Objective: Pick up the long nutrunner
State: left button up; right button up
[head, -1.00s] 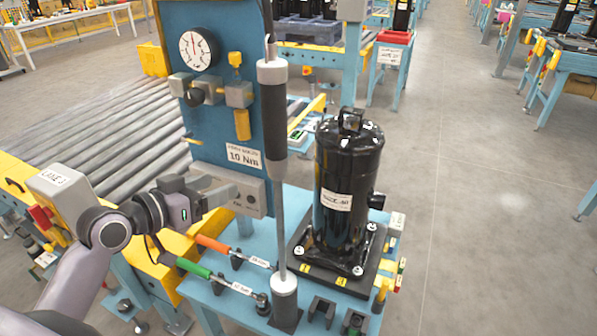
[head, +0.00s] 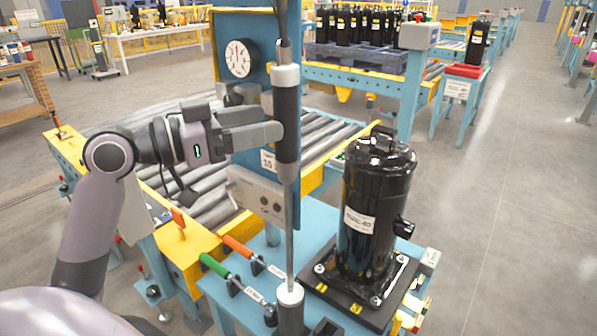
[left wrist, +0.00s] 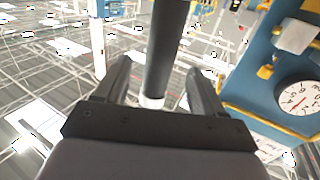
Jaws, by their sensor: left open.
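The long nutrunner (head: 287,145) stands upright, with a black grip, light collars and a thin steel shaft. Its foot is in a round holder (head: 290,298) on the blue stand. My left gripper (head: 270,124) is level with the grip, pointing right, its fingers reaching the grip. In the left wrist view the nutrunner (left wrist: 166,50) runs between the two open fingers (left wrist: 160,85). I cannot tell whether either finger touches it. My right gripper is not in view.
A black compressor (head: 375,205) stands close right of the nutrunner. Behind is a blue panel with a gauge (head: 238,58). Orange-handled (head: 237,246) and green-handled (head: 215,265) wrenches lie below my arm. A roller conveyor (head: 325,130) is behind; open floor lies to the right.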

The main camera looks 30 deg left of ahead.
aim_at(296, 113)
pick_arm(q)
jog(key=shift+w+d+r, duration=0.2)
jog(key=shift+w, duration=0.1)
jog(key=p+x, duration=0.2)
jog(key=x, duration=0.3)
jog(key=shift+w, duration=0.2)
jog(key=shift+w+d+f, duration=0.15)
jog(key=shift+w+d, duration=0.2)
jog(key=shift+w, duration=0.1)
grip_shut()
